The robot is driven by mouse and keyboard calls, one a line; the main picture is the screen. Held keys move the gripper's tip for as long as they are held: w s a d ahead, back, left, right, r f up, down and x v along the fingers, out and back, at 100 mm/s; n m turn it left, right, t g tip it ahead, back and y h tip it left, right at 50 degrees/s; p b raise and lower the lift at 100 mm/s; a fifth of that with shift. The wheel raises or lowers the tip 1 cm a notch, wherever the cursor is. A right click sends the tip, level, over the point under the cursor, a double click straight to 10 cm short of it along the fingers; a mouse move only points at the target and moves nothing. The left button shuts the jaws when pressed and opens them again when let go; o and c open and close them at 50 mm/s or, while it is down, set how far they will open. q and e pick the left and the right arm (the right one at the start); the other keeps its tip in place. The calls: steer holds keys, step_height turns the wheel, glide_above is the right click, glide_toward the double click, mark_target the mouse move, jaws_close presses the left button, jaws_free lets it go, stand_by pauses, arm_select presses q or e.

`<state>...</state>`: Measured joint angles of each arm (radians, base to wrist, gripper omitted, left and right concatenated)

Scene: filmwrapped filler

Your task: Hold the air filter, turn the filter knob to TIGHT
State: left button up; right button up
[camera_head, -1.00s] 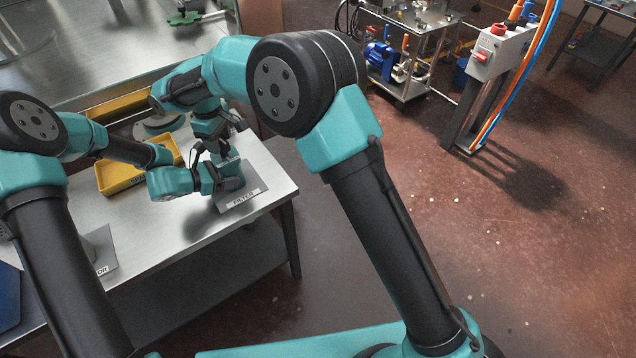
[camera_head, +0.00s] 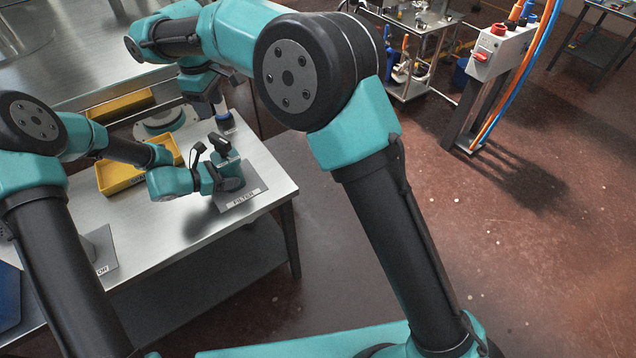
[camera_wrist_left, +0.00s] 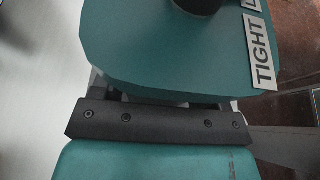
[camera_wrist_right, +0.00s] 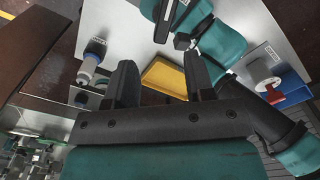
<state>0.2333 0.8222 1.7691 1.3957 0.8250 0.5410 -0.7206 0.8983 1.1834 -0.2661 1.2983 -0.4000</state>
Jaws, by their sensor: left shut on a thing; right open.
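The air filter (camera_head: 226,158) is a teal body with a black knob (camera_head: 219,143) on top, above the grey FILTER mat (camera_head: 262,190). In the left wrist view the filter's teal top (camera_wrist_left: 160,50) hides the fingertips. The TIGHT label (camera_wrist_left: 262,50) and the edge of a second label show on it; the knob is cut off at the top. My right gripper (camera_wrist_right: 160,75) is open and empty, apart from the knob. I cannot tell which label the knob points to.
A yellow tray (camera_head: 118,178) stands on the metal table left of the filter. A blue and white item (camera_wrist_right: 88,68) stands at the table's far side. A grey labelled mat (camera_head: 103,240) lies at the near left.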

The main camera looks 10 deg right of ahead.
steer(key=w+d+f+m+y, duration=0.2)
steer(key=w+d+f+m, duration=0.15)
steer(key=d+f, duration=1.2)
steer(key=s+d+f+m, duration=0.1)
steer(key=s+d+f, duration=0.1)
steer(key=f, duration=0.3)
steer(key=s+d+f+m, duration=0.1)
steer(key=s+d+f, duration=0.1)
steer(key=d+f, duration=0.2)
steer(key=s+d+f+m+y, duration=0.1)
steer(key=s+d+f, duration=0.2)
steer(key=f, duration=0.4)
steer(key=shift+d+m, duration=0.35)
steer(key=shift+d, duration=0.15)
steer(key=shift+c, duration=0.2)
